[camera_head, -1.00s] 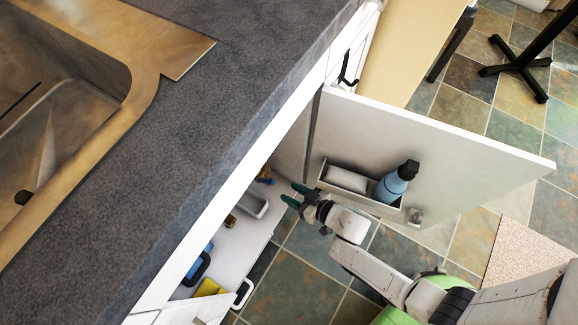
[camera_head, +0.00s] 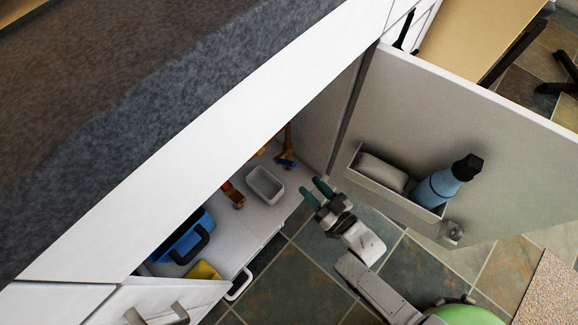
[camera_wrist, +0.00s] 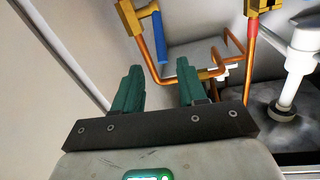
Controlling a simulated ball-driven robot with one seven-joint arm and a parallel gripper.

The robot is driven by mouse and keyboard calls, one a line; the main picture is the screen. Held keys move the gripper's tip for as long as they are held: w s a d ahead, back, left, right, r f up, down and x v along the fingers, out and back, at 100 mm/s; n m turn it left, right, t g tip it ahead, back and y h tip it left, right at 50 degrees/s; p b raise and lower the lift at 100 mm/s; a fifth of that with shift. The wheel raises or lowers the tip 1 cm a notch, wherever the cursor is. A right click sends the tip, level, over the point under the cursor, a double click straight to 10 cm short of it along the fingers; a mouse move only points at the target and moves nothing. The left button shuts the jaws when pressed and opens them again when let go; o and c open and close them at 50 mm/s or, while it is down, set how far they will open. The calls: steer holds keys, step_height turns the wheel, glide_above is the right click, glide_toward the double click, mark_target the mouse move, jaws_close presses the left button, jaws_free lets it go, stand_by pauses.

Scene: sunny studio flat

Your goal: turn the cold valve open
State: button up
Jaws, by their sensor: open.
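The cold valve shows in the wrist view as a brass body (camera_wrist: 128,16) on a copper pipe, with a blue lever handle (camera_wrist: 160,38) beside it. In the head view its blue part (camera_head: 286,163) is small, deep in the open cabinet near the right side wall. My gripper (camera_head: 317,190) is open and empty at the cabinet's opening, apart from the valve. In the wrist view its green fingers (camera_wrist: 160,82) stand apart, with the handle beyond them and nothing between them.
The open cabinet door (camera_head: 480,130) with a rack (camera_head: 395,190) and blue bottle (camera_head: 437,187) stands right of my gripper. Inside the cabinet are a grey bin (camera_head: 265,185), a blue caddy (camera_head: 183,238) and a yellow cloth (camera_head: 204,271). A second brass valve (camera_wrist: 258,8) stands right.

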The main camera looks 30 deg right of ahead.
mark_target(289, 163)
steer(key=w+b, duration=0.1)
steer(key=w, duration=0.2)
steer(key=w+a+b, duration=0.1)
steer(key=w, duration=0.3)
steer(key=w+a, duration=0.1)
steer(key=w, duration=0.2)
steer(key=shift+w+b, duration=0.3)
steer(key=shift+b, duration=0.1)
steer(key=shift+c, duration=0.5)
jaws_close()
